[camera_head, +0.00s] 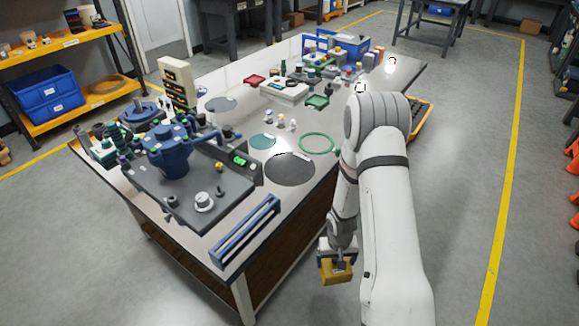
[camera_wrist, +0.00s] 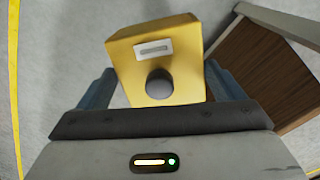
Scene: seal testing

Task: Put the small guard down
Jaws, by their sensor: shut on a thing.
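The small guard appears to be the yellow box-shaped piece (camera_wrist: 190,75) with a pale label and a dark round knob, close up in the wrist view. My gripper (camera_wrist: 160,88) is shut on it, with a blue-grey finger at each side. In the head view my gripper (camera_head: 339,262) hangs low beside the workbench, and the yellow guard (camera_head: 336,272) shows at its end, over the floor and clear of the bench side. The arm hides part of the bench's right side. The guard's far side is hidden.
The workbench (camera_head: 228,262) carries a blue test rig (camera_head: 170,160), a blue slotted rail (camera_head: 245,230), a dark round mat (camera_head: 290,169), a green ring (camera_head: 318,143) and small parts at the back. Some bare top lies around the mat. A yellow shelf (camera_head: 75,45) stands at the back left.

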